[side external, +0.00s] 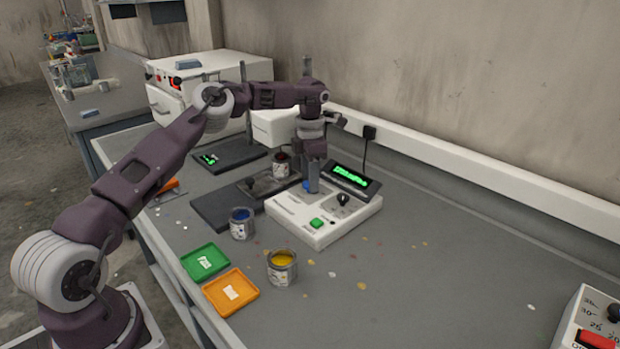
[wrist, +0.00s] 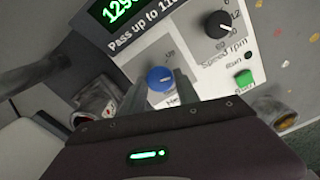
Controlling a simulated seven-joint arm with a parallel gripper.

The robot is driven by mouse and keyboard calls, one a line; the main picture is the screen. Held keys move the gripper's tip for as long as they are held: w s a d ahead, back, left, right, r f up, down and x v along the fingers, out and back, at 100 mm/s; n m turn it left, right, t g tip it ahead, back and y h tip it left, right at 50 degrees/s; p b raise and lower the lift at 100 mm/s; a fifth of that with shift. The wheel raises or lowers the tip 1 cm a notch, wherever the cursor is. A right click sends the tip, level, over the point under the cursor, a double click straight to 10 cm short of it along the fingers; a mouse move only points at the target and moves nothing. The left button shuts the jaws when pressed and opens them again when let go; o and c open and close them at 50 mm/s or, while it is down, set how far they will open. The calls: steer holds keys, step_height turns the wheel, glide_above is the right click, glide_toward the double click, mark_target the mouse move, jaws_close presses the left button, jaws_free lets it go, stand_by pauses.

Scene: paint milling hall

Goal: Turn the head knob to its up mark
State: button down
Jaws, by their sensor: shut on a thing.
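The blue head knob (wrist: 160,78) sits on the white control box (side external: 325,228), beside a printed "Up" mark (wrist: 170,56). In the wrist view the mark lies just above and right of the knob. My gripper (side external: 313,188) points down over the box with its two fingers on either side of the knob, shut on it. A pale line shows on the knob's top, but its exact pointing is too small to tell. The lettering below the knob is partly hidden by my fingers. Only a bit of blue shows in the side view (side external: 306,186).
A black speed knob (side external: 343,199) and a green Run button (side external: 317,223) are on the same box. A lit green display (side external: 351,177) stands behind. Paint cans, blue (side external: 242,224) and yellow (side external: 282,267), stand nearby. The bench to the right is mostly clear.

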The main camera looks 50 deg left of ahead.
steer(key=n, duration=0.4)
steer(key=shift+r+n, duration=0.1)
steer(key=shift+n, duration=2.4)
steer(key=c, duration=0.9)
jaws_free()
step_height(320, 180, up, 7)
